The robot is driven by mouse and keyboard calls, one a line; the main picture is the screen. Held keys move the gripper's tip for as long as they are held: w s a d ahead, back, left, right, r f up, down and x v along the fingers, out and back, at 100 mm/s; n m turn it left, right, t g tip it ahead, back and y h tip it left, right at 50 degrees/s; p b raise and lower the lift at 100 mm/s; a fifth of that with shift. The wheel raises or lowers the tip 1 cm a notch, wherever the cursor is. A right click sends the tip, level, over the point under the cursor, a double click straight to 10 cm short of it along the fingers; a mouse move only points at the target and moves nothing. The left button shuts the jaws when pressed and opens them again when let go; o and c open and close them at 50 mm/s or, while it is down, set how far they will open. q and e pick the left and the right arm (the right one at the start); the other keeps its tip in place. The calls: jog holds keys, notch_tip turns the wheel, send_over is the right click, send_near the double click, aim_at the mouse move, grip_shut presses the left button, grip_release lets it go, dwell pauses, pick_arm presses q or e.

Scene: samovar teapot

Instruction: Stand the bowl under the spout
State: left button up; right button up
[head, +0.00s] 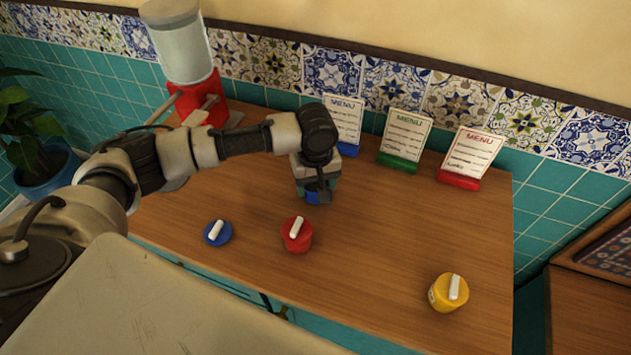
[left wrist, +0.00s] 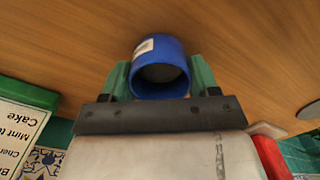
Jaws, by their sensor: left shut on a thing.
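The bowl appears to be the blue open container with a white label, seen in the left wrist view (left wrist: 158,52). My left gripper (head: 314,195) is shut on it, with green fingers on both sides. Its mouth faces the wrist camera and its inside looks dark. In the head view the gripper points down over the middle of the table and mostly hides the bowl. I cannot tell whether the bowl touches the table. The dispenser (head: 185,50), with a clear tank and red base, stands at the back left. My arm partly hides its spout (head: 209,102). My right gripper is not in view.
A blue lid (head: 218,233), a red lidded jar (head: 296,235) and a yellow lidded jar (head: 448,292) are on the wooden table (head: 380,250). Menu cards (head: 404,138) stand along the back edge. A potted plant (head: 30,150) is left of the table. The table's right-middle is clear.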

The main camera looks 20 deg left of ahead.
pick_arm(q)
jog(key=o, duration=1)
jog(key=shift+f, duration=0.1)
jog(key=shift+o, duration=0.2)
